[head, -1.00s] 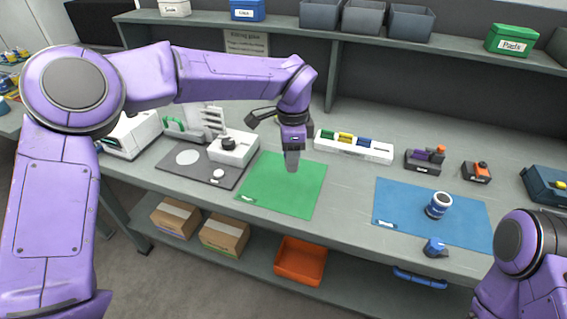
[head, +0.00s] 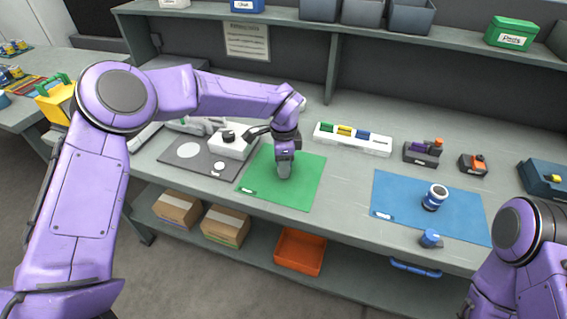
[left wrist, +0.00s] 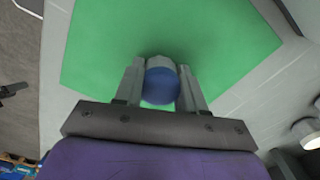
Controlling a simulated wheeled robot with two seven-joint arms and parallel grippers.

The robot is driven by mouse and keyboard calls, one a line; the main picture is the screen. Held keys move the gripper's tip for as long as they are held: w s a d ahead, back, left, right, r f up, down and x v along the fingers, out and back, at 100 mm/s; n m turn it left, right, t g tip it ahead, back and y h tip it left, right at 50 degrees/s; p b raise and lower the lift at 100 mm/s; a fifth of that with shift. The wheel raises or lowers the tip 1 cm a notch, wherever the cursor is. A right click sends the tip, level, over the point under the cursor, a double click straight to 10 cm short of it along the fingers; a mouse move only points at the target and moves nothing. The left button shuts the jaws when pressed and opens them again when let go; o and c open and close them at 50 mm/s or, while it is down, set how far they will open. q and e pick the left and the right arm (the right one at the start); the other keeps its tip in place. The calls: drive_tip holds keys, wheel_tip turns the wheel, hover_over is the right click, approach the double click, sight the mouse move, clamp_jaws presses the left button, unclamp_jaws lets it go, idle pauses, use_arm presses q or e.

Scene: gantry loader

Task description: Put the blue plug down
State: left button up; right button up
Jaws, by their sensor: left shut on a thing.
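My left gripper (head: 284,172) points down over the green mat (head: 307,186). In the left wrist view, its two fingers are shut on a round blue plug (left wrist: 161,86), with the green mat (left wrist: 225,35) behind it. The plug's underside is hidden, so I cannot tell whether it touches the mat. In the head view, the plug is hidden by the fingers. My right gripper is out of view; only part of my right arm shows at the lower right.
A white rack (head: 352,141) with green, yellow and blue pieces stands behind the mat to the right. A grey mat with a white device (head: 232,145) lies close on the left. A blue mat (head: 400,190) lies further right. The green mat's right part is clear.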

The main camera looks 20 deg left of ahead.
use_arm(q)
drive_tip(key=shift+f, duration=0.2)
drive_tip(key=o, duration=1.2)
drive_tip(key=shift+r, duration=0.1)
drive_tip(key=shift+c, duration=0.2)
drive_tip(key=shift+r, duration=0.2)
drive_tip(key=shift+r+p, duration=0.5)
drive_tip(key=shift+p, duration=0.2)
wheel_tip(320, 180, up, 12)
drive_tip(key=b, duration=0.2)
drive_tip(key=shift+f, duration=0.25)
